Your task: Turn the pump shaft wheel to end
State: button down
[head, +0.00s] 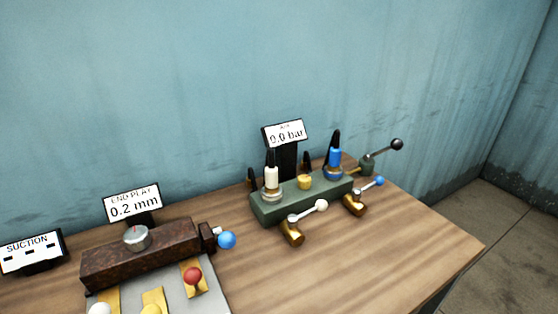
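A rusty brown block (150,254) lies on the wooden table at the lower left. It may be the pump, but no label says so. A round silver knob with a small red mark (137,238) sits on its top. A short shaft with a blue ball (227,240) sticks out of its right end. I cannot tell which of these, if any, is the shaft wheel. A sign (132,202) behind the block reads "END PLAY 0.2 mm". My gripper is not in view.
A green manifold (300,198) with white and blue fittings, brass valves and levers stands at the back, below a "0.0 bar" sign (284,134). A grey plate (205,296) holds brass levers with coloured balls. A "SUCTION" sign (31,252) stands left. The table's right front (390,250) is clear.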

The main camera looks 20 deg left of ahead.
aim_at(137, 238)
jog(key=u, duration=1.3)
